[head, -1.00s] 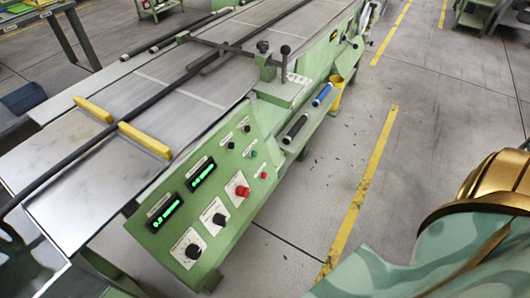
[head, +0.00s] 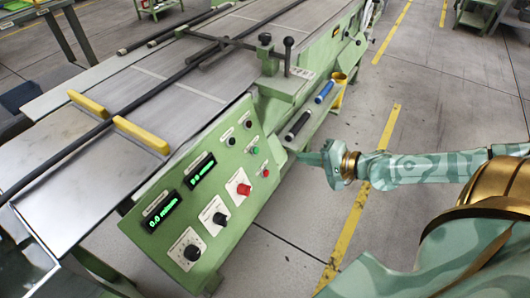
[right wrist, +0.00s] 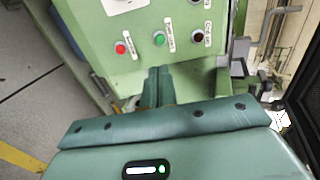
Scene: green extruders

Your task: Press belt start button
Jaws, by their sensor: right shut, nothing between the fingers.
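The green button (head: 254,150) is on the sloped face of the green control panel (head: 190,214), between a black button (head: 248,125) and a small red button (head: 265,173). My right gripper (head: 299,155) is shut and empty, to the right of the panel and apart from it in the head view. In the right wrist view, the shut fingers (right wrist: 158,72) point at the panel, just below the green button (right wrist: 159,39). There the red button (right wrist: 121,48) is to its left and a black one (right wrist: 197,37) to its right. The label print is too small to read surely. My left gripper is out of view.
A larger red button (head: 243,189), black knobs (head: 192,252) and green-lit displays (head: 162,213) share the panel. A shelf with black and blue rolls (head: 325,92) juts out beside it, near my right gripper. The floor on the right is clear.

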